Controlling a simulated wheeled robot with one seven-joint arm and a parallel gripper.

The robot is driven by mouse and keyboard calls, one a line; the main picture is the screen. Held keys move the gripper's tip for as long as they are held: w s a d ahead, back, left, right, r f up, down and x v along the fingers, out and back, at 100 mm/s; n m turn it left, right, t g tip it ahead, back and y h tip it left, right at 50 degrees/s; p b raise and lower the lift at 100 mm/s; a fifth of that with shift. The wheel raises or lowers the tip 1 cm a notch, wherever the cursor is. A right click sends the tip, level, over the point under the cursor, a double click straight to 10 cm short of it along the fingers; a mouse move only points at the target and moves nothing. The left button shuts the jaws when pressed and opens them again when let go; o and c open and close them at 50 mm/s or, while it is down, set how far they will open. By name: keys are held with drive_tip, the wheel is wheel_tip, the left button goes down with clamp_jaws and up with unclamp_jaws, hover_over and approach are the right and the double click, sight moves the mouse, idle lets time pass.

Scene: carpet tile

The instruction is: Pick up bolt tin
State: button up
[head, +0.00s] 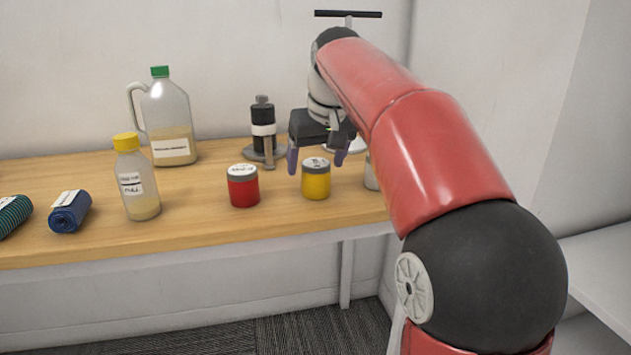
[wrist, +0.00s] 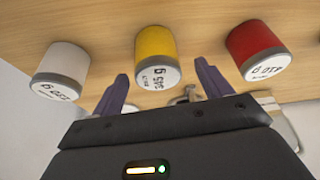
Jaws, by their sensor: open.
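Three tins with grey lids stand on the wooden worktop. The yellow tin (head: 316,187) is in the middle, the red tin (head: 243,190) to its left, and a pale tin (head: 371,172) to its right, mostly hidden by my arm. The wrist view shows the yellow tin (wrist: 155,43), the red tin (wrist: 252,42) and the white tin (wrist: 65,60). The lid labels are too small to tell which is the bolt tin. My gripper (head: 316,162) is open and empty, its purple fingers spread to either side of the yellow tin in the picture; contact is not visible.
A black-and-white device (head: 263,130) stands behind the tins. The worktop's front edge (head: 200,247) is close to the tins.

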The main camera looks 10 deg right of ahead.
sight(315, 175)
drive_tip(key=x, duration=0.4)
drive_tip(key=shift+w+d+f+b, duration=0.1)
drive_tip(key=shift+f+b, duration=0.25)
drive_tip(key=shift+f, duration=0.05)
drive_tip(key=c, duration=1.2)
drive_tip(key=shift+r, duration=0.1)
drive_tip(key=shift+c, duration=0.4)
